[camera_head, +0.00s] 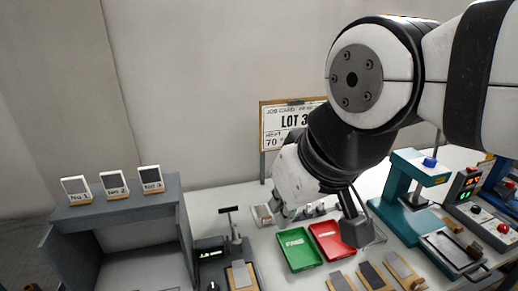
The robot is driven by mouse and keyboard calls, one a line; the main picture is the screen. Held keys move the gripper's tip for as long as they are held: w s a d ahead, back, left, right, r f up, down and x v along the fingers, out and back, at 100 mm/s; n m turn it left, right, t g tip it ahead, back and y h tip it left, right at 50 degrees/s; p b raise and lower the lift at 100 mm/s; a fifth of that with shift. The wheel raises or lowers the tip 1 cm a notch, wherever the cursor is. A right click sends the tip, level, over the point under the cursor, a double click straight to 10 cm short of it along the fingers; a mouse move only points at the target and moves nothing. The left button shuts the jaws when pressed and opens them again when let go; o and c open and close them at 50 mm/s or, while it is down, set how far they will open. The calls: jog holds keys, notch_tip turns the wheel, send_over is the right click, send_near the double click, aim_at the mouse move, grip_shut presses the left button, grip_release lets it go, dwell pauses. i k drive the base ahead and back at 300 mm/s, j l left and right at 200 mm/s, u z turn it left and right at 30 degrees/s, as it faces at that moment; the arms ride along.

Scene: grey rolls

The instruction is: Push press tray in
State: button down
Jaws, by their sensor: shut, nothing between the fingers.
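A teal press (398,212) with a blue button on top stands on the right of the bench. Its press tray (447,252), a dark flat slide with a handle at the near end, sticks out from the base toward the near right. My gripper (356,236) is shut and empty. It hangs left of the press and appears apart from the tray. My arm comes in from the upper right and hides part of the bench behind it.
A green tray (298,250) and a red tray (333,240) lie below and left of my gripper. Several wooden blocks with grey plates, one of them here (372,275), lie in front. A control box (466,184) with lit digits stands right of the press. A grey shelf (115,215) stands at left.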

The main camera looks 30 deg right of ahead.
aim_at(458, 257)
jog(key=k+z, duration=0.1)
jog(key=z, duration=1.2)
jog(key=i+j+z, duration=0.1)
jog(key=z, duration=0.9)
